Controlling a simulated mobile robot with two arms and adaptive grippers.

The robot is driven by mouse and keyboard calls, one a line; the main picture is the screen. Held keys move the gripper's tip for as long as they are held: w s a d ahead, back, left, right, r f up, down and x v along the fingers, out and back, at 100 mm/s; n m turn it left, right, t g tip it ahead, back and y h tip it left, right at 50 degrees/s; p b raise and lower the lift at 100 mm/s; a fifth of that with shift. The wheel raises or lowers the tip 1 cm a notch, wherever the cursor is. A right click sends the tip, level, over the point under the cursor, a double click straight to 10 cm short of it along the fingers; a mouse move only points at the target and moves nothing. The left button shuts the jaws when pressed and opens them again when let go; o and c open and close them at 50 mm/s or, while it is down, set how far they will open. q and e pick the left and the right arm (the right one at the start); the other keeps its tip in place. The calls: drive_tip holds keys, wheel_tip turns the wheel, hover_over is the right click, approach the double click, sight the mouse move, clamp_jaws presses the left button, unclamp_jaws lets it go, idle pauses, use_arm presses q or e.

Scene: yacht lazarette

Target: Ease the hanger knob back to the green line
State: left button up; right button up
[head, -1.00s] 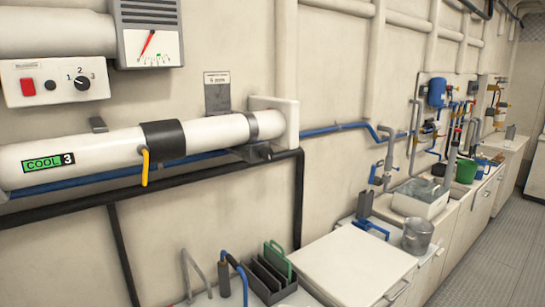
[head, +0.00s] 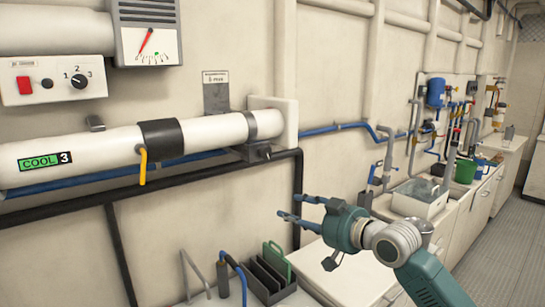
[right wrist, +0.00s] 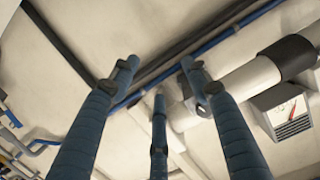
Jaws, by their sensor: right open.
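A white gauge (head: 150,40) on the wall at upper left has a red needle and a small green mark; the needle's lower end lies left of the mark. It also shows in the right wrist view (right wrist: 290,114). A dark hanger bracket (head: 257,152) with a small knob-like part sits under the right end of the white pipe (head: 205,134). I cannot tell for sure that this is the hanger knob. My right gripper (head: 298,212) is open and empty, below and right of the bracket and apart from it. My left gripper is out of view.
A control panel (head: 55,82) has a red switch and a black dial. A yellow handle (head: 143,166) hangs from the pipe. Blue and black pipes run along the wall. A dark rack (head: 268,280) stands below. The wall between rack and pipe is mostly bare.

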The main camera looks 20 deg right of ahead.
drive_tip(key=t+y, duration=0.1)
drive_tip(key=t, duration=0.1)
approach(267, 153)
drive_tip(key=v, duration=0.3)
drive_tip(key=shift+n+y, duration=0.3)
drive_tip(key=shift+n, duration=0.1)
drive_tip(key=p+x, duration=0.2)
drive_tip(key=x, duration=0.3)
drive_tip(key=p+x, duration=0.2)
drive_tip(key=x, duration=0.3)
drive_tip(key=shift+w+d, duration=0.15)
drive_tip(key=shift+d, duration=0.05)
drive_tip(key=shift+w+a+f, duration=0.1)
drive_tip(key=shift+w+a, duration=0.05)
drive_tip(key=shift+w, duration=0.3)
